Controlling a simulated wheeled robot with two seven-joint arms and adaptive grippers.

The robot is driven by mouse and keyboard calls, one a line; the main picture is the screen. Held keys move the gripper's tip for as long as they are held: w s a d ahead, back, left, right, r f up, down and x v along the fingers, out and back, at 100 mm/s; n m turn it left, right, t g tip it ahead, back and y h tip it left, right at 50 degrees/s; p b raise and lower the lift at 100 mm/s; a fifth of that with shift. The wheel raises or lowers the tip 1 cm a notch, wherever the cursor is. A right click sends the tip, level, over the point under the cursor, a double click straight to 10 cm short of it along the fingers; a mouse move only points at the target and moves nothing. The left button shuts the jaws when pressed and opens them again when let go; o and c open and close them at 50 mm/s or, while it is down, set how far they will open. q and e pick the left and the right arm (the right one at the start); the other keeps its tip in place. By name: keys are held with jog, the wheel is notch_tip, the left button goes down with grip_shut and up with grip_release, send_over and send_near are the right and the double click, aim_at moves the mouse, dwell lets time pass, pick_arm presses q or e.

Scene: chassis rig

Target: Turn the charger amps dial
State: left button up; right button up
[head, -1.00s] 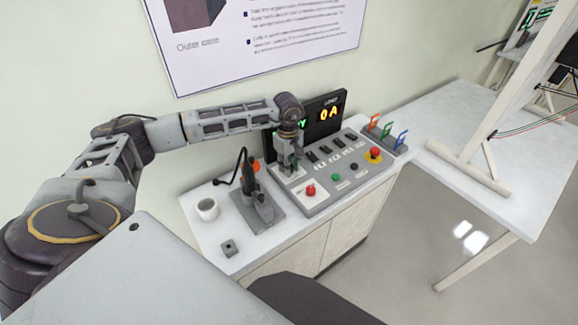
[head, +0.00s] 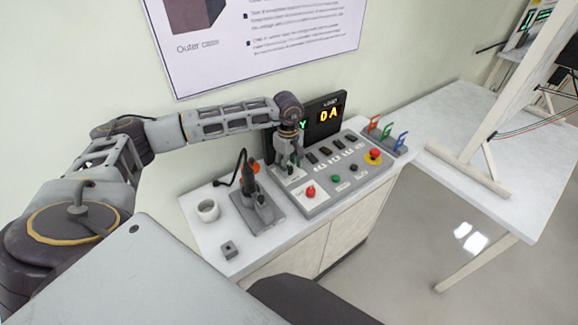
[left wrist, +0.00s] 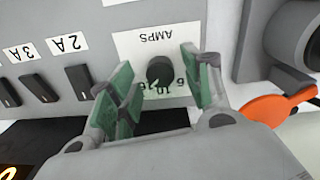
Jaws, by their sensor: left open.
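The charger amps dial (left wrist: 160,72) is a small black knob on a white plate marked AMPS, with numbers along one side, in the left wrist view. My left gripper (left wrist: 163,88) is open, its green-padded fingers on either side of the dial. I cannot tell whether the pads touch it. In the head view my left gripper (head: 288,162) points down at the left part of the grey control panel (head: 318,199) and hides the dial. The display (head: 325,117) behind the panel reads 0 A in yellow. My right gripper is not in view.
The panel also carries black switches (left wrist: 40,88), a red button (head: 310,191), a green button (head: 337,178) and a red emergency button (head: 375,153). Coloured padlocks (head: 387,133) stand at right.

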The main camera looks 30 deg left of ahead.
pick_arm(q)
notch_tip(320, 180, up, 11)
jog(key=shift+s+r, duration=0.15)
jog(key=shift+r, duration=0.05)
dwell(0.5)
jog(key=shift+f, duration=0.1)
dwell(0.5)
